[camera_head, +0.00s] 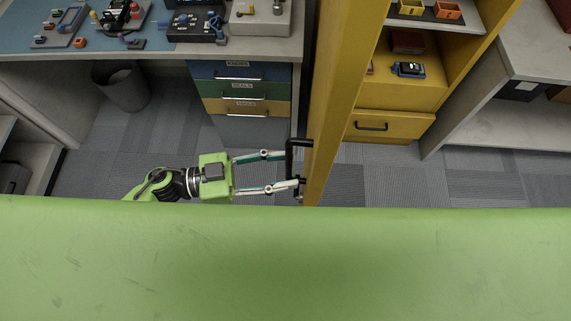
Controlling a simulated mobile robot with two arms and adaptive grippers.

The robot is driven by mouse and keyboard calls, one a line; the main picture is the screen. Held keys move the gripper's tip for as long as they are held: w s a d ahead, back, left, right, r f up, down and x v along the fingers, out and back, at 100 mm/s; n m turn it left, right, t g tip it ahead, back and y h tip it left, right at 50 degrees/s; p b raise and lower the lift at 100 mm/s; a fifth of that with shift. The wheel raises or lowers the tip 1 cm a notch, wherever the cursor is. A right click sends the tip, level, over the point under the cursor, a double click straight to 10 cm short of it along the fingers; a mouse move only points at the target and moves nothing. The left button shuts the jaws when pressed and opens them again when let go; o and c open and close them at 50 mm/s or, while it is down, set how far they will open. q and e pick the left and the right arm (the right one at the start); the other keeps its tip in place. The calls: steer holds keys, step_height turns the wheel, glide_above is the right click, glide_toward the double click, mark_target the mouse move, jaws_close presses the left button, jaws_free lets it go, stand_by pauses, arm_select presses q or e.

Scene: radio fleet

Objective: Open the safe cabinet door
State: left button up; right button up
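The yellow safe cabinet (398,122) stands at the right of centre, with its inside showing. Its yellow door (335,85) stands swung open and is seen nearly edge-on, running from the top edge down towards me. A black handle (289,158) sticks out from the door's left face near its lower end. My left gripper (292,169), green with two long pale fingers, reaches in from the left to this handle. Its fingers are spread apart, with the tips at the handle; whether they touch it is unclear. My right gripper is not in view.
Inside the cabinet are shelves with small bins (447,10), a blue device (409,70) and a drawer (388,126). A workbench (285,44) with a drawer unit (240,72) stands left, a bin (121,88) beneath it. A grey shelf unit (522,55) stands right. Carpet lies between.

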arm_select(q)
steer(key=shift+s+f, duration=0.15)
steer(key=shift+s, duration=0.15)
steer(key=shift+s+a+f, duration=0.1)
steer(key=shift+a+f, duration=0.05)
steer(key=shift+a, duration=2.1)
steer(key=o, duration=0.6)
steer(key=shift+s+a, duration=0.1)
steer(key=shift+a, duration=2.15)
steer(key=shift+s+a, duration=0.1)
steer(key=shift+a, duration=0.3)
steer(key=shift+c, duration=0.3)
steer(key=shift+s+a+r, duration=0.25)
steer(key=shift+s+a, duration=0.4)
steer(key=shift+a, duration=0.2)
steer(key=c, duration=0.5)
steer(key=shift+w+a+r, duration=0.1)
steer(key=shift+a, duration=1)
steer(key=shift+w+a, duration=0.1)
steer(key=shift+a, duration=0.95)
steer(key=shift+c, duration=0.2)
